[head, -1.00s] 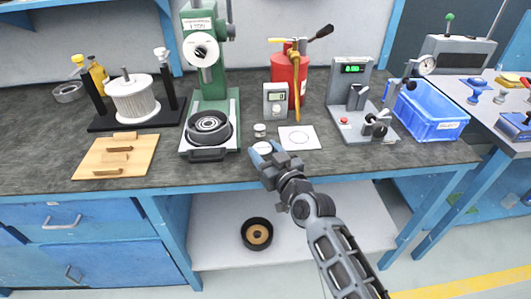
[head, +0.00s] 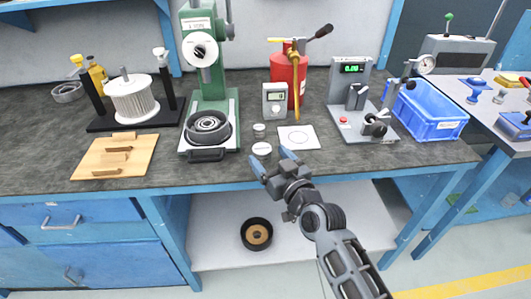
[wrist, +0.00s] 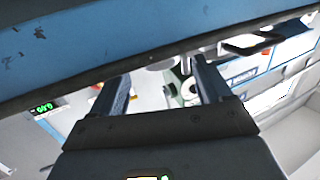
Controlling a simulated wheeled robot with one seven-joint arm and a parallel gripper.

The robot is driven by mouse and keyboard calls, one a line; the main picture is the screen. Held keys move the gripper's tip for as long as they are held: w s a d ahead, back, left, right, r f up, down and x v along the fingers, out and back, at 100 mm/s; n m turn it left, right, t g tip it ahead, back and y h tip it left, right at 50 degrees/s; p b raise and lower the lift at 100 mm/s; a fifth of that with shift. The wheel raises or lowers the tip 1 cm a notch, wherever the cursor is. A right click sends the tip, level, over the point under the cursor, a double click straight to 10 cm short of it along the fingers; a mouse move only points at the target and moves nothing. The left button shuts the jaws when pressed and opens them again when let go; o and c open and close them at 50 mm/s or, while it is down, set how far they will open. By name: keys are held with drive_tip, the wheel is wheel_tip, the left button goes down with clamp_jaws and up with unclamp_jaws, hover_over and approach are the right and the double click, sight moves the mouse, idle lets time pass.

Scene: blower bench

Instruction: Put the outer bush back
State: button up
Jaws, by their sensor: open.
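My gripper (head: 271,159) is open and empty at the bench's front edge, its two fingers spread apart. A short, pale metal ring-like piece (head: 262,149), possibly the outer bush, sits on the bench top just beyond the fingertips, apart from them as far as I can tell. A similar smaller metal piece (head: 259,129) stands behind it. In the wrist view the open fingers (wrist: 158,88) point toward the bench edge, with nothing gripped between them. A green press (head: 207,90) holds a dark round housing with a ringed, bearing-like centre (head: 208,126).
A white sheet with a drawn circle (head: 299,137) lies right of the metal pieces. A wooden board (head: 115,156) lies left. A dark ring part (head: 257,234) rests on the lower shelf.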

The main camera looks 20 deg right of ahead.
drive_tip(key=s+b, duration=0.1)
drive_tip(key=s, duration=0.8)
drive_tip(key=shift+d+r, duration=0.2)
drive_tip(key=shift+d, duration=0.1)
drive_tip(key=s+f+g+h, duration=0.1)
drive_tip(key=s+f, duration=0.2)
drive_tip(key=s, duration=1.8)
drive_tip(key=s+r, duration=0.3)
drive_tip(key=s, duration=0.5)
drive_tip(key=s+a+r+g, duration=0.1)
drive_tip(key=s+r, duration=0.3)
drive_tip(key=s, duration=0.4)
drive_tip(key=shift+s+r+m+g, duration=0.25)
drive_tip(key=shift+s+m+g, duration=0.05)
drive_tip(key=shift+s+m, duration=0.1)
drive_tip(key=shift+r+p, duration=0.45)
drive_tip(key=shift+r, duration=0.1)
